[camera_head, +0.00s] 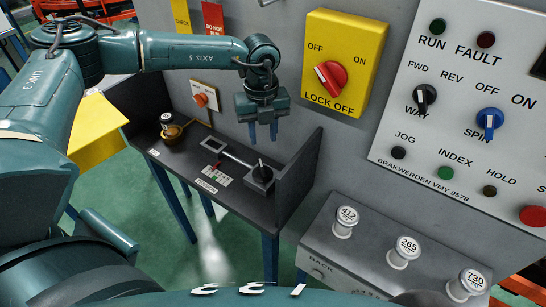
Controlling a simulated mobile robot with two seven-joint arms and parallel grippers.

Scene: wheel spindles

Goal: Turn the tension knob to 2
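The tension knob (262,172) is a black knob on a grey block at the right end of a dark bench. A "TENSION" label (207,186) is on the bench's front edge. Which number the knob points to is too small to read. My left gripper (263,134) hangs fingers-down above and behind the knob in the picture, apart from it. Its two blue fingers are spread with an empty gap between them. My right gripper is not in view.
The dark bench (298,184) has a raised right side wall near the knob. A grey rod-like fixture (222,152) and a brass-coloured spindle (171,129) stand further left. A yellow lock-off box (343,60) and a control panel (472,110) are on the wall. Labelled spools (403,252) stand lower right.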

